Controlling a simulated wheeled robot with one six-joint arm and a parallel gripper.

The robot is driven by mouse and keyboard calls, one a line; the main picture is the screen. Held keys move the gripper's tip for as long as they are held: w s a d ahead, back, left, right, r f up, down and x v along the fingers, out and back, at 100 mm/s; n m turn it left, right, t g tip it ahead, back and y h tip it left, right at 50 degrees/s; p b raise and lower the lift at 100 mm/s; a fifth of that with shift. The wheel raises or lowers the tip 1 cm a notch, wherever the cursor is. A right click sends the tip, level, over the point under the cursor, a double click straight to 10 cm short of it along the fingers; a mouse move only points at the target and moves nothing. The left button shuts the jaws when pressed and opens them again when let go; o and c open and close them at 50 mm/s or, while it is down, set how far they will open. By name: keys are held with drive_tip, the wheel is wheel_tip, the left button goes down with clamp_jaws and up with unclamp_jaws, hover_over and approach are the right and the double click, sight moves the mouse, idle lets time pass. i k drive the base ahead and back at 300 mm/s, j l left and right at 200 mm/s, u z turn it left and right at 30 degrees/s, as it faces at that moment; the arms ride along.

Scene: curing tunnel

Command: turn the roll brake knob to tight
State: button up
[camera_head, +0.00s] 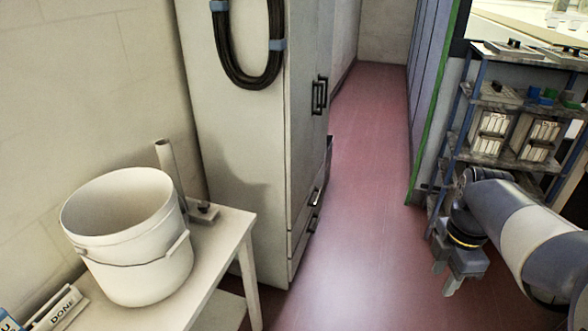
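I cannot clearly make out a roll brake knob. A grey upright tube (168,166) stands on the pale table (232,232) at the left, partly hidden behind a white bucket. Beside its foot is a small dark block (203,212) with a reddish spot on top; I cannot tell whether this is the knob or how it is set. My gripper (452,287) hangs pointing down over the floor at the right, far from the table and touching nothing. Its fingers are too small and too edge-on to tell open from shut.
The white bucket (133,243) fills much of the table, with a DONE sign (62,309) at its front left. A tall cabinet (240,130) with a hanging black cable stands behind. A loaded shelf rack (490,160) is behind my arm. The red floor (365,200) between is clear.

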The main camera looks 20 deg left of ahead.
sight(203, 206)
drive_tip(key=i+u, duration=0.75)
drive_tip(key=i+l+u, duration=0.35)
drive_tip(key=i+j+u, duration=0.2)
drive_tip(key=u, duration=0.2)
drive_tip(key=i+u, duration=0.3)
drive_tip(key=u, duration=0.15)
drive_tip(key=i+u, duration=0.4)
drive_tip(key=k+j, duration=0.05)
drive_tip(key=k, duration=0.05)
